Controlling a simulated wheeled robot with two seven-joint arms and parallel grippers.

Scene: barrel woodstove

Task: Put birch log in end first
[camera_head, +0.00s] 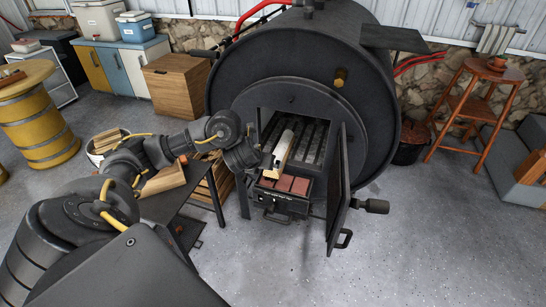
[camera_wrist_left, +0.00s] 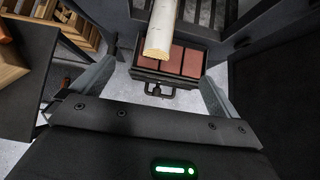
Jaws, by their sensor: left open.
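A birch log (camera_head: 284,147) with pale bark lies lengthwise in the open mouth of the barrel stove (camera_head: 300,50). Its far end points in over the dark grate (camera_head: 308,145). Its cut near end is above the red brick sill (camera_head: 287,184). In the left wrist view the log (camera_wrist_left: 160,30) shows its near end ahead of my left gripper (camera_wrist_left: 156,76). The gripper's fingers are spread wide with nothing between them. The log is clear of both fingers there. My right gripper is not in view.
The stove door (camera_head: 341,190) stands open at the right of the mouth. A dark bench (camera_head: 160,204) with split wood (camera_head: 165,178) is at the left. A wood basket (camera_head: 104,146) stands behind my arm.

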